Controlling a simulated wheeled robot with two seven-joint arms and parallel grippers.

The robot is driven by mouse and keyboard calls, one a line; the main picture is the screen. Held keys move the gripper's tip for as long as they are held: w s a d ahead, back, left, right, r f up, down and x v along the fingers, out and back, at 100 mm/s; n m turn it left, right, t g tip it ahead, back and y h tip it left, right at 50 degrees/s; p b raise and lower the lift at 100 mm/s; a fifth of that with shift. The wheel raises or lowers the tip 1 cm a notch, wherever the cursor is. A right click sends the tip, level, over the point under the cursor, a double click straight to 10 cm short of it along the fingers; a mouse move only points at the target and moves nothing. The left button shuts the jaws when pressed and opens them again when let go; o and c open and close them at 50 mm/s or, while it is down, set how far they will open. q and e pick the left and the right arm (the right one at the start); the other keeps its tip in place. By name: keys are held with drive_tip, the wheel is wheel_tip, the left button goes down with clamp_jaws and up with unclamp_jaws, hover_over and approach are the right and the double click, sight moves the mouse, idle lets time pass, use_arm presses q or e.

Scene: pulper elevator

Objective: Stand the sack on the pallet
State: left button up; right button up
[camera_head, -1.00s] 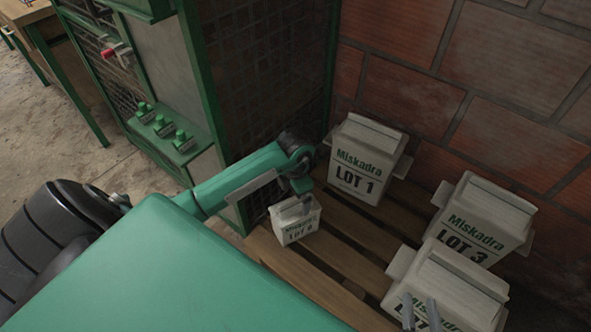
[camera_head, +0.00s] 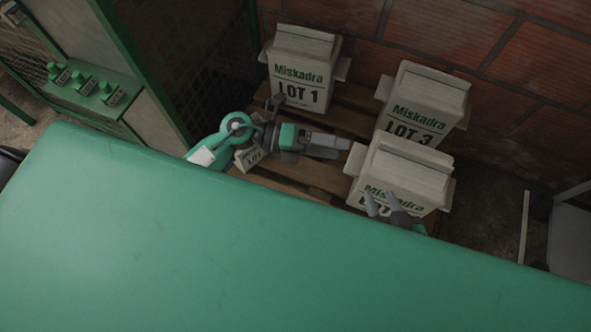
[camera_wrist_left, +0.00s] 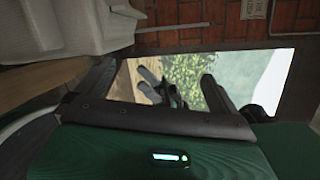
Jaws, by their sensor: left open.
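The small pale sack marked LOT (camera_head: 248,158) is at the near left of the wooden pallet (camera_head: 335,122). My left arm hides most of it, and I cannot tell whether it stands upright or leans. My left gripper (camera_head: 335,147) is to the right of this sack, open and empty, pointing right towards the front big sack. In the left wrist view the gap between its fingers (camera_wrist_left: 175,95) holds nothing. My right gripper (camera_head: 383,203) shows two parted grey fingertips before the front big sack.
Big pale sacks stand on the pallet: LOT 1 (camera_head: 302,72) at the back, LOT 3 (camera_head: 420,108) at right, and a front one (camera_head: 402,172). A brick wall (camera_head: 450,35) is behind. A green mesh cage (camera_head: 205,65) with push buttons (camera_head: 83,82) is at left.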

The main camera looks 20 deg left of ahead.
use_arm(q)
drive_tip(key=w+a+r+n+t+y, duration=0.1)
drive_tip(key=a+r+n+t+y, duration=0.15)
drive_tip(key=n+t, duration=0.75)
drive_tip(key=a+r+n+t+y, duration=0.25)
drive_tip(key=n+t+y, duration=0.2)
drive_tip(key=n, duration=0.85)
drive_tip(key=s+f+n+g+y, duration=0.4)
drive_tip(key=s+f+n, duration=0.3)
drive_tip(key=f+n, duration=0.3)
drive_tip(key=shift+n+g, duration=0.45)
drive_tip(key=shift+n, duration=0.45)
drive_tip(key=shift+s, duration=0.1)
